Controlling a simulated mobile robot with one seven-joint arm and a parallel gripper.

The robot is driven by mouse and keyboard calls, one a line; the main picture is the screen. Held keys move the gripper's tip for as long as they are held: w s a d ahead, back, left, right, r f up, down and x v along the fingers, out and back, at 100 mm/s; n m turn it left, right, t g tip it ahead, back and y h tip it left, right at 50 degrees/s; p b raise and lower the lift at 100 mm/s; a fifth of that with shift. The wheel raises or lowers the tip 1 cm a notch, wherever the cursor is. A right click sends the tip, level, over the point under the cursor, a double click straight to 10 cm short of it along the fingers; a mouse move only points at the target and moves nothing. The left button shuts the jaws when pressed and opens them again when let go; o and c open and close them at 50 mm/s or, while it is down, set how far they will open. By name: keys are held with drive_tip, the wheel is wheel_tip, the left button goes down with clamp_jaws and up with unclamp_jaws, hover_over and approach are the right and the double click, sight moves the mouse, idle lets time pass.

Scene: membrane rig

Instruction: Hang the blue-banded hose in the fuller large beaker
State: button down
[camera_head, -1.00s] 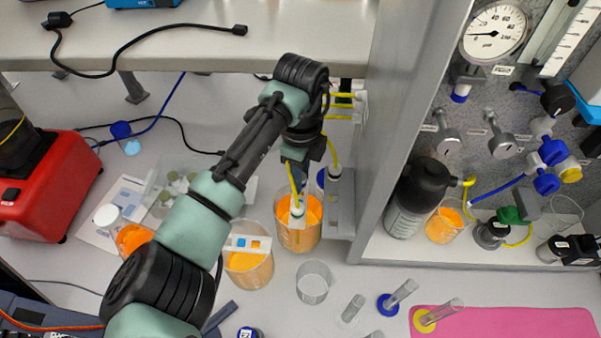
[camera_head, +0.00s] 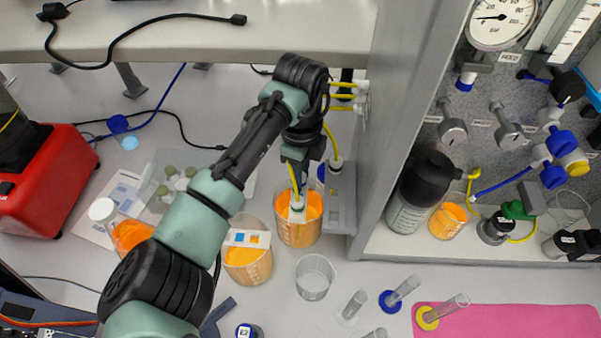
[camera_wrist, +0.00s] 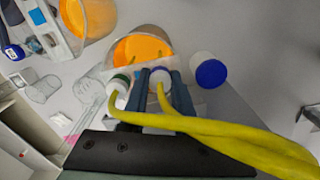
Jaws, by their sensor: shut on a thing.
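My gripper (camera_wrist: 160,84) is shut on the white end fitting of the blue-banded hose (camera_wrist: 161,75), a yellow tube. In the head view my gripper (camera_head: 296,178) is over the right large beaker (camera_head: 299,236), whose orange liquid stands higher than in the left large beaker (camera_head: 248,273). That right beaker also shows in the wrist view (camera_wrist: 141,48), just beyond the fingertips. A second yellow hose with a green-banded fitting (camera_wrist: 118,86) is left of the fingers in the wrist view. Whether the held end is below the rim is unclear.
A card with blue and orange squares (camera_head: 247,239) lies across the left beaker. A grey stand (camera_head: 341,205) and panel wall are close on the right. An empty beaker (camera_head: 314,278) and small cylinders stand in front. A blue-capped container (camera_wrist: 210,72) is beside the right beaker.

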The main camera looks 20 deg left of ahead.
drive_tip(key=shift+f, duration=0.15)
drive_tip(key=c, duration=0.6)
unclamp_jaws()
drive_tip(key=shift+o, duration=0.2)
wheel_tip(320, 180, up, 13)
drive_tip(key=b, duration=0.1)
drive_tip(key=shift+f, duration=0.1)
